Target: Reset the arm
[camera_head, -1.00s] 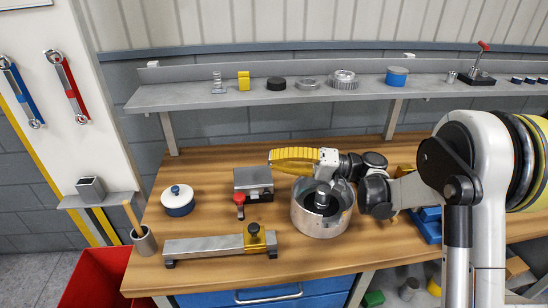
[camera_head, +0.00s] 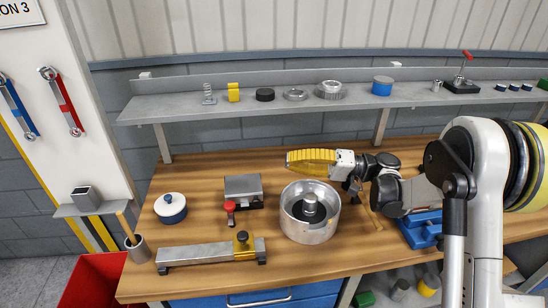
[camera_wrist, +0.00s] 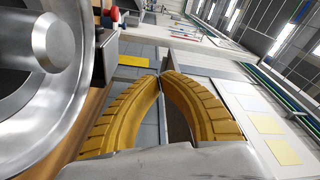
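My gripper (camera_head: 290,160) has yellow ribbed fingers and points left above the wooden workbench (camera_head: 370,245), behind the round metal housing. In the wrist view the two fingers (camera_wrist: 161,76) curve together and their tips meet, with nothing between them. The open-topped metal housing (camera_head: 308,228), with a dark ring and a central post inside, stands on the bench in front of the gripper, apart from it. It also shows large at the left of the wrist view (camera_wrist: 75,110).
A grey block with a red-knobbed clamp (camera_head: 243,188), a blue-and-white pot (camera_head: 170,208) and a metal bar fixture (camera_head: 205,252) stand on the bench to the left. A blue fixture (camera_head: 422,230) is at right. The shelf (camera_head: 215,108) behind holds several parts.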

